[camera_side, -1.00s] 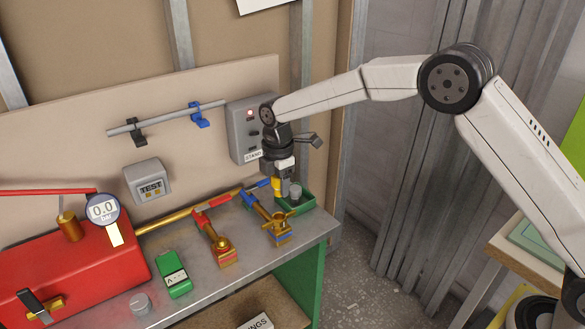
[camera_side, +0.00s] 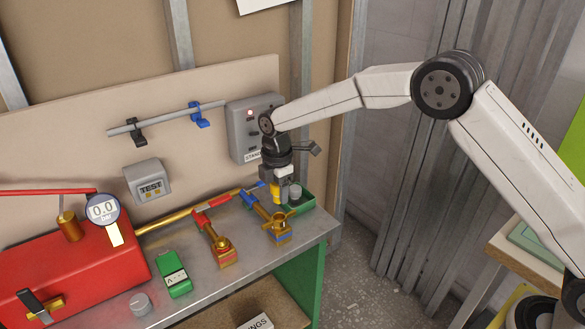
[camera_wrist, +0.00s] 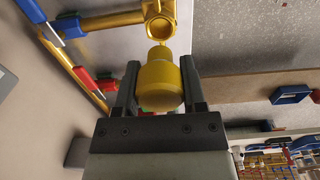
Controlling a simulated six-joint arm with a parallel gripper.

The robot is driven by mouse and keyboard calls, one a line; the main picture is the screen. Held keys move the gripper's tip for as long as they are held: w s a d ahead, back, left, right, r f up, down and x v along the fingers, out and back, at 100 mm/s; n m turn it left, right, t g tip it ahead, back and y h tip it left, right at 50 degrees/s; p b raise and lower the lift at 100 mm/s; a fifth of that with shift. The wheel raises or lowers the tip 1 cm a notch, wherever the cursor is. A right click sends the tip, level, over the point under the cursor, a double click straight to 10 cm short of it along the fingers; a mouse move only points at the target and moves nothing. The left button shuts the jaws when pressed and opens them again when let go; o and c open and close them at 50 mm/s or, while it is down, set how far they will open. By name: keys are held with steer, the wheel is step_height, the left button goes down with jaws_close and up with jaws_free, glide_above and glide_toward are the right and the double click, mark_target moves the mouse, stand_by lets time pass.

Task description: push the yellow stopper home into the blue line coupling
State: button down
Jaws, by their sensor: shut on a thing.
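My gripper (camera_side: 276,183) is shut on the yellow stopper (camera_side: 276,194), which hangs below the jaws just above the worktop's right end. In the wrist view the stopper (camera_wrist: 160,82) sits between both fingers, its narrow tip pointing to the coupling. A gap shows between stopper and coupling in the side view; in the wrist view the tip overlaps the rim's edge.
A red-marked line with its own brass fitting (camera_side: 222,246) stands to the left. A green device (camera_side: 174,272) and a red pump tank (camera_side: 80,275) are further left.

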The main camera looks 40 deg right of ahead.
mark_target(279, 213)
steer(key=shift+f, duration=1.85)
steer(key=shift+f, duration=1.75)
stand_by(0.6)
steer(key=shift+c, duration=0.4)
jaws_free()
steer(key=shift+r, duration=0.15)
steer(key=shift+r, duration=3.75)
